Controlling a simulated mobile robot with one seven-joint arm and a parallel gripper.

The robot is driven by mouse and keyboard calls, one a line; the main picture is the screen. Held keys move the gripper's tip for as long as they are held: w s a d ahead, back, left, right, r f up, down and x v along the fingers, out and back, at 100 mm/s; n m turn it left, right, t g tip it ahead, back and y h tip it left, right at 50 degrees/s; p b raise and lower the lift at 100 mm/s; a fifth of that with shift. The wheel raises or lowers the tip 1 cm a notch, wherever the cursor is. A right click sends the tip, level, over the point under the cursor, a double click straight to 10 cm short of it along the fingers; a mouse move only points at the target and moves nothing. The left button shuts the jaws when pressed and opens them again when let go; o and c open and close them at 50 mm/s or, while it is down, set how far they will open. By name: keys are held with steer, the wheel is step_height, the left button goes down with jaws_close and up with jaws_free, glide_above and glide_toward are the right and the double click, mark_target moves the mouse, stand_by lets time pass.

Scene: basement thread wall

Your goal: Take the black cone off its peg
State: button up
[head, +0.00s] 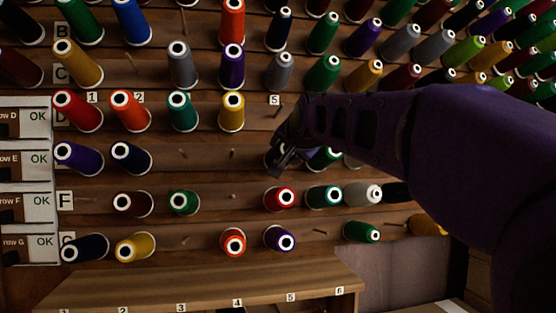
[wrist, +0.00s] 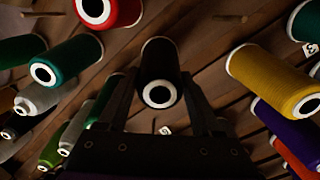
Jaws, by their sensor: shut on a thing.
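The black cone (wrist: 161,58) is in the middle of the wrist view, its white ringed end facing the camera. My gripper (wrist: 158,90) has one finger on each side of it and is shut on it. In the head view my gripper (head: 280,160) is at the wooden thread wall, in the row below the yellow cone, and covers most of the black cone. The cone's far end points to the wall. Its peg is hidden, so I cannot tell whether the cone is still on it.
A green cone (head: 323,158) sits close right of my gripper, partly behind my arm. A red cone (head: 279,198) is just below. Bare pegs (head: 232,155) stand to the left. A yellow cone (head: 232,111) is up and left. A wooden ledge (head: 200,283) runs below.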

steer(key=shift+b+v, duration=0.85)
steer(key=shift+v, duration=2)
steer(key=shift+s, duration=0.4)
steer(key=shift+c, duration=0.7)
steer(key=b+v, duration=0.1)
steer(key=v, duration=0.2)
steer(key=shift+s+r, duration=0.15)
steer(key=shift+s, duration=0.2)
steer(key=shift+s+r, duration=0.1)
steer(key=shift+r, duration=0.05)
steer(key=shift+s+d+r+p, duration=0.25)
steer(key=shift+s+r, duration=0.4)
steer(key=shift+s, duration=0.3)
steer(key=shift+s+d+r+p, duration=0.2)
steer(key=shift+s+r, duration=0.45)
steer(key=shift+s, duration=0.25)
